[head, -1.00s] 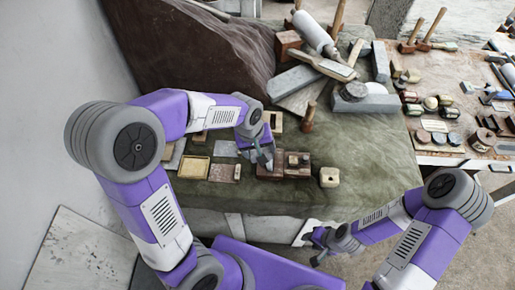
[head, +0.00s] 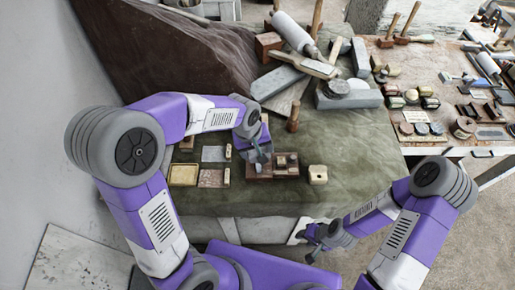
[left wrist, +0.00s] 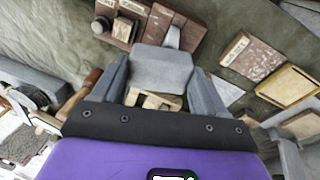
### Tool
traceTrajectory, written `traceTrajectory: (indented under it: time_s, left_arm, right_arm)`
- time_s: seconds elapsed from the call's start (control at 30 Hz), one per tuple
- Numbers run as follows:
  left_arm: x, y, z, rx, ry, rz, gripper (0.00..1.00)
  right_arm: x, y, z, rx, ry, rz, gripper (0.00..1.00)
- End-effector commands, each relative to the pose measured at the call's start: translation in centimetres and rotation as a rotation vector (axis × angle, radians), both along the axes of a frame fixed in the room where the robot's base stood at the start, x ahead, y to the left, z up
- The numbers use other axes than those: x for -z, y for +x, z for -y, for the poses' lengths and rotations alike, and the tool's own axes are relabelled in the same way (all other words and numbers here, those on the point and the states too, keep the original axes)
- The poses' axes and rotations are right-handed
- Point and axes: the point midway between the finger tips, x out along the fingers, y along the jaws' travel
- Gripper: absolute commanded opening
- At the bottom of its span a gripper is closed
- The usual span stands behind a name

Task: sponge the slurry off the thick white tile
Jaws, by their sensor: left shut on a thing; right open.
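My left gripper (head: 259,162) is over the brown wooden block (head: 259,174) on the green-draped table. In the left wrist view its fingers (left wrist: 160,88) stand either side of a grey, soft-edged block (left wrist: 161,68), perhaps the sponge, and are shut on it. Left of the gripper lie a mottled pinkish-white tile (head: 211,178) and a smooth pale grey tile (head: 215,154). Both seem to show in the left wrist view, the mottled one (left wrist: 254,57) and the pale one (left wrist: 226,91). I cannot tell which is the thick white tile. My right gripper (head: 312,247) is open and empty, low before the table.
A yellow framed tray (head: 183,175) lies left of the tiles. A cream block with a hole (head: 318,174) stands at right. A second table (head: 450,150) holds small tools. The green cloth at right front is clear.

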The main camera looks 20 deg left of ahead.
Motion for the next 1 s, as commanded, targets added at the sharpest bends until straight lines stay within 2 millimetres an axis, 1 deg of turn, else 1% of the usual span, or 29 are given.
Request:
traceTrajectory:
  time_s: [0.13,0.37,0.63,1.0]
  left_arm:
    - [0.4,-0.6,-1.0,-0.003,0.001,-0.006,0.49]
    - [0.6,-1.1,-1.7,-0.001,0.003,-0.011,0.49]
    - [0.9,-1.9,-3.3,-0.002,0.003,-0.012,0.49]
    - [0.6,-1.9,-3.3,0.000,0.003,-0.010,0.49]
  right_arm:
    - [0.3,0.0,0.0,0.000,0.000,0.000,0.43]
    - [0.4,0.0,0.0,0.000,0.000,0.000,0.43]
    - [0.6,0.0,0.0,0.000,0.000,0.000,0.43]
    - [0.4,0.0,0.0,0.000,0.000,0.000,0.43]
